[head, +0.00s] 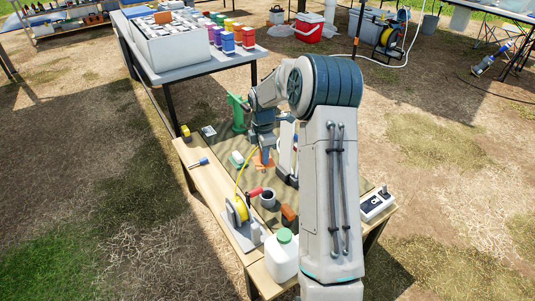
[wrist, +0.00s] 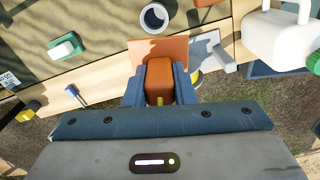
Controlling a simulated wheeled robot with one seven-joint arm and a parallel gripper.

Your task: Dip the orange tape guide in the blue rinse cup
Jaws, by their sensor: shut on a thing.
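My gripper (wrist: 160,88) has blue fingers shut on the orange tape guide (wrist: 160,76), a block with a flat plate at its far side. In the head view my gripper (head: 264,150) is above the work table with the orange guide (head: 262,163) below it. A grey-blue round cup (wrist: 155,18) stands upright beyond the guide in the wrist view, apart from it. It also shows in the head view (head: 268,199), nearer than the guide. No cup looks clearly blue.
A reel with yellow tape (head: 240,211) stands at the left front of the table, near a white jug (head: 282,258). An orange-brown block (head: 288,214) is near the cup.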

